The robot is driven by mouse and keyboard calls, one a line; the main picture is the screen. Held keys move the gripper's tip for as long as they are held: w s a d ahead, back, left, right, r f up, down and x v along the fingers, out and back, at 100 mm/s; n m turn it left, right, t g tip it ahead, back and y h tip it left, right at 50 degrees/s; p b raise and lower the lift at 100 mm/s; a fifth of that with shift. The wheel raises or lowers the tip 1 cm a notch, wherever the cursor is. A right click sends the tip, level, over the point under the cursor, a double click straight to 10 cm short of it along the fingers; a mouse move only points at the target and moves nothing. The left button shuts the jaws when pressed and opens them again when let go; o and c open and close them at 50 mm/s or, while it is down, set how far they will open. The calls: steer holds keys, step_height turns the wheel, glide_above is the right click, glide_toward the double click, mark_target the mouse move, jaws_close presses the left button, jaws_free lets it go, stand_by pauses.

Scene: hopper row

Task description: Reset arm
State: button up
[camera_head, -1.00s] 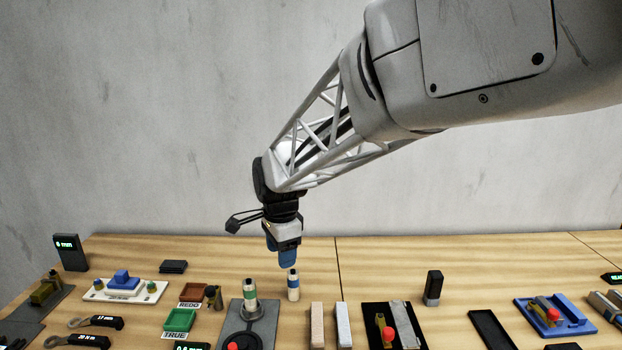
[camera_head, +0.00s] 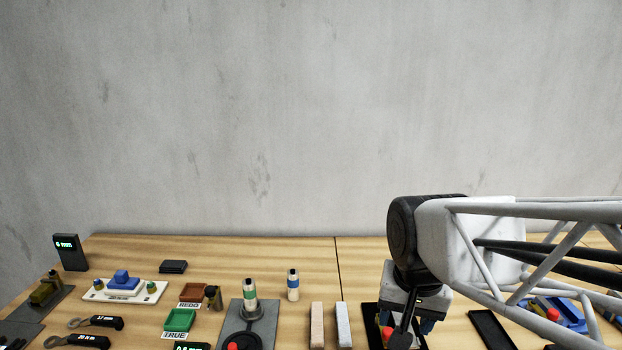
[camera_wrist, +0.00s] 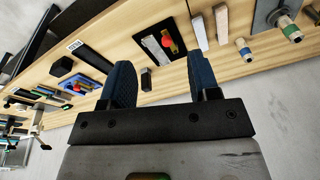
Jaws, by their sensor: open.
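My gripper (camera_head: 408,318) is at the right of the bench, low in the head view, pointing down near the black plate with the red knob. Its dark blue fingers are partly hidden there behind its body. In the wrist view my gripper (camera_wrist: 163,76) shows two fingers wide apart with nothing held between them. The bench top and its fixtures show beyond them. I cannot tell the exact height above the bench.
A blue-banded bottle (camera_head: 293,286) stands free left of my gripper. A green-banded bottle (camera_head: 250,292) stands on a grey plate. Two bars (camera_head: 317,325) lie nearby. A black block (camera_wrist: 146,78) stands beyond the fingers. Bare wood lies behind the bottles.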

steer(key=s+d+f+n, duration=0.2)
steer(key=s+d+n, duration=0.1)
steer(key=s, duration=0.4)
steer(key=shift+s+d+f, duration=0.15)
steer(key=shift+s+d, duration=0.2)
steer(key=shift+s, duration=0.05)
